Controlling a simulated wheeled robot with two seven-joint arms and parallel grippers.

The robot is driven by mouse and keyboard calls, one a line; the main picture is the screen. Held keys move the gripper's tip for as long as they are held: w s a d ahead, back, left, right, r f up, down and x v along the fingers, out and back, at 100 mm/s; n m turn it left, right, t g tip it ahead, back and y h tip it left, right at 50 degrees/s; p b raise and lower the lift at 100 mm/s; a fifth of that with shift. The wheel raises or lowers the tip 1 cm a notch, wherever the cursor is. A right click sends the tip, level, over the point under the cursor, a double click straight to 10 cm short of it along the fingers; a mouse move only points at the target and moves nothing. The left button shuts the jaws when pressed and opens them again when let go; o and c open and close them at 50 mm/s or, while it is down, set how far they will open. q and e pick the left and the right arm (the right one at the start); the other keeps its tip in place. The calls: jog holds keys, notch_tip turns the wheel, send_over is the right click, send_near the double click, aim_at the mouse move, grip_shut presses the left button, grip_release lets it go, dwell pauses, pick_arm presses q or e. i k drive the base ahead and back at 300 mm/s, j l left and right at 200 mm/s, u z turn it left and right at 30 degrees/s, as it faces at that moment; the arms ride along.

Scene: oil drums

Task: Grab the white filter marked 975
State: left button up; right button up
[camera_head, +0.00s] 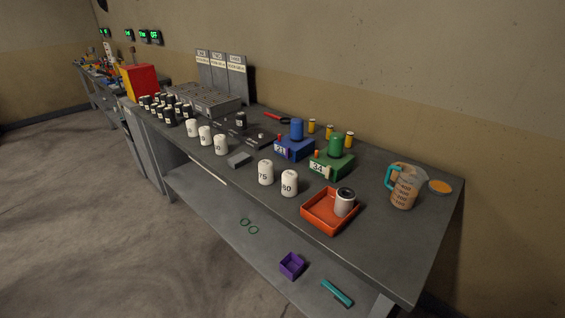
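Two white filters stand upright on the workbench (390,250) near its front edge. The left one (265,173) shows a marking that ends in "75"; its first digit is turned out of sight or too small to read. The right one (289,184) shows a marking that ends in "60". Three more white filters (220,145) stand in a row further left, with markings too small to read. Neither of my grippers is in view.
An orange-red tray (318,222) holding a white canister with a dark top (344,204) lies right of the filters. Behind are a blue block (293,150), a green block (332,165) and a measuring jug (403,188). Black filters (170,116) crowd the left.

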aim_at(266, 166)
jog(key=i+j+z, duration=0.15)
jog(key=j, duration=0.15)
jog(key=i+j+z, duration=0.15)
jog(key=j, duration=0.15)
jog(key=i+j+z, duration=0.15)
jog(key=j, duration=0.2)
jog(key=j+z, duration=0.15)
jog(key=j, duration=0.15)
